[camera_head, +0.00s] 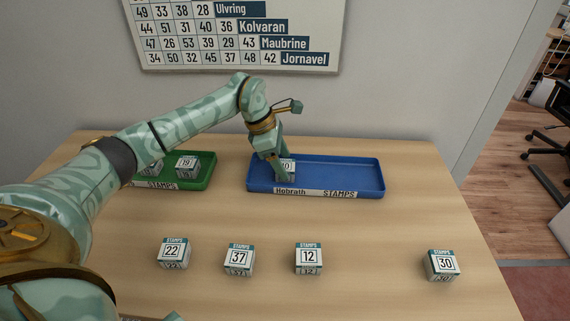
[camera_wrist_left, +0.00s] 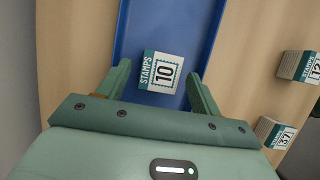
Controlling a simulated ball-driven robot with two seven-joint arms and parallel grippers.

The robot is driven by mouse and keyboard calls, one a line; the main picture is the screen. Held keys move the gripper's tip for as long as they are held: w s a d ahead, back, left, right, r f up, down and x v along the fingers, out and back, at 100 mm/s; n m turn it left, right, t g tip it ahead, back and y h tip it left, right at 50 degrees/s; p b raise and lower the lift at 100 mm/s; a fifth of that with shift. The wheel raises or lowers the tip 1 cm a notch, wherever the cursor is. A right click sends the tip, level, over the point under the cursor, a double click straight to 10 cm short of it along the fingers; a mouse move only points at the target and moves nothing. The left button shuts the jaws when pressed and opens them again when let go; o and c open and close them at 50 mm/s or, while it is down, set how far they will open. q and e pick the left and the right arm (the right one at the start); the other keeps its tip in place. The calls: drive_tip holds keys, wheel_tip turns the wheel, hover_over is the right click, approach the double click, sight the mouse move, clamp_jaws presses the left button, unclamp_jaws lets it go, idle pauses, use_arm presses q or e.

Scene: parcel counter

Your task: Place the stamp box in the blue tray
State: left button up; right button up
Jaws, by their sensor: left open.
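The blue tray (camera_head: 345,175) stands at the back middle of the counter, with a label reading Hobrath STAMPS on its front. A stamp box marked 10 (camera_wrist_left: 161,72) sits in the left part of the tray; in the head view it is partly hidden by my gripper. My left gripper (camera_wrist_left: 163,85) is open, with one finger on each side of this box, and the box shows apart from the fingers. In the head view my left gripper (camera_head: 277,165) reaches down into the tray.
Stamp boxes 22 (camera_head: 173,253), 37 (camera_head: 239,260), 12 (camera_head: 308,258) and 30 (camera_head: 441,265) stand along the front of the counter. A green tray (camera_head: 205,170) with stamp boxes is at the left. A number chart (camera_head: 235,35) hangs behind. The blue tray's right part is empty.

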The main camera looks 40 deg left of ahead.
use_arm(q)
drive_tip(key=p+v, duration=0.1)
drive_tip(key=v, duration=0.8)
drive_tip(key=shift+r+p, duration=0.35)
drive_tip(key=shift+p, duration=0.05)
